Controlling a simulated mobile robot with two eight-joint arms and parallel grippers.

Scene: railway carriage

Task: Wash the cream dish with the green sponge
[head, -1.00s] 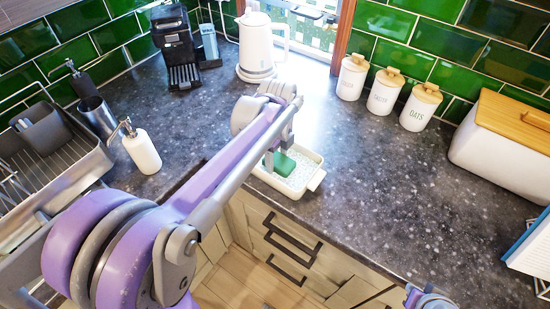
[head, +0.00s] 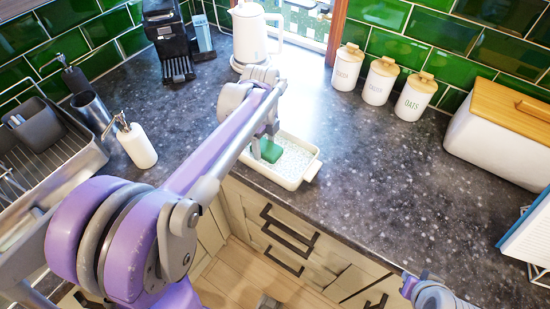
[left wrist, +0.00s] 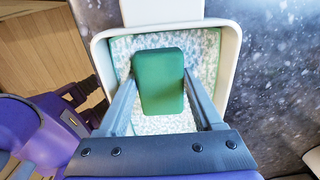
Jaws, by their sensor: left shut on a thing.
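The cream dish (head: 309,165) is a rectangular dish with a speckled inside. It stands on the dark worktop near its front edge, and its rim also shows in the left wrist view (left wrist: 233,50). My left gripper (head: 267,143) is over the dish, and its jaws show clearly in the left wrist view (left wrist: 160,88). They are shut on the green sponge (left wrist: 158,75), a block that also shows in the head view (head: 270,151). The sponge is inside the dish's outline. Whether it touches the dish's bottom I cannot tell.
A white soap dispenser (head: 137,145) and a metal dish rack (head: 85,165) stand left. A white kettle (head: 250,38) is behind the dish. Several canisters (head: 379,82) and a white bread bin (head: 495,130) stand back right. The worktop right of the dish is clear.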

